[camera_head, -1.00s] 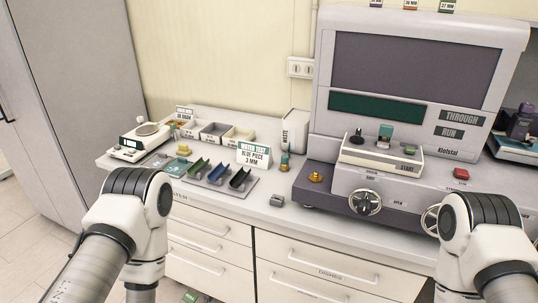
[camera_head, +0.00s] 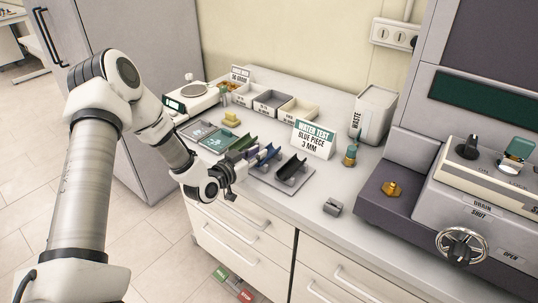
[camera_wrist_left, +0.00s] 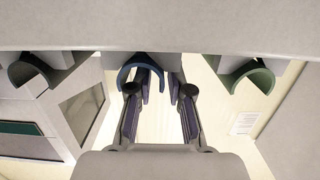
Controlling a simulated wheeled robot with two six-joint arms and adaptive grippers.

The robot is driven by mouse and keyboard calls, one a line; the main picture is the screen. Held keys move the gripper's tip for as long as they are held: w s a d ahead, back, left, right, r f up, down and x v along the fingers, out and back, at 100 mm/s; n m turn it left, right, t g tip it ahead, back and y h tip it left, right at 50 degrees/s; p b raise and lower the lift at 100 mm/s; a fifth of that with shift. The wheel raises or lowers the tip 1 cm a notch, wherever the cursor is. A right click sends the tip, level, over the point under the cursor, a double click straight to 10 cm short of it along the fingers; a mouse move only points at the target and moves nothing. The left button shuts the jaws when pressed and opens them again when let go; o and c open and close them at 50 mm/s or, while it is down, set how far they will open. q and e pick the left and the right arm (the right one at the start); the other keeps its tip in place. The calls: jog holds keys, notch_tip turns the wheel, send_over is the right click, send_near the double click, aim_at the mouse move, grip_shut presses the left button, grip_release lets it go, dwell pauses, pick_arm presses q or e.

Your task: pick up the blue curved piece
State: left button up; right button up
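The blue curved piece (camera_head: 265,156) lies in the middle of a grey rack, between a green curved piece (camera_head: 243,143) and a black one (camera_head: 291,167). My left gripper (camera_head: 240,161) is at the rack's front edge, close to the blue piece and partly in front of the green one. In the left wrist view the blue piece (camera_wrist_left: 140,66) is an arch near the fingertips, offset to the left finger's side. The left gripper (camera_wrist_left: 160,85) is open with nothing between its fingers; whether a finger touches the blue piece I cannot tell. My right gripper is not in view.
Small bins (camera_head: 268,103), a scale (camera_head: 190,98) and a waste bin (camera_head: 374,113) stand farther back. A grey machine (camera_head: 500,170) fills the right. The counter before the sign's right is mostly clear.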

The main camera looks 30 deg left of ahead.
aim_at(271, 151)
pick_arm(q)
jog(key=w, duration=0.3)
jog(key=shift+d+f, duration=0.15)
jog(key=shift+f, duration=0.2)
jog(key=shift+w+f, duration=0.1)
jog(key=shift+s, duration=0.3)
grip_shut()
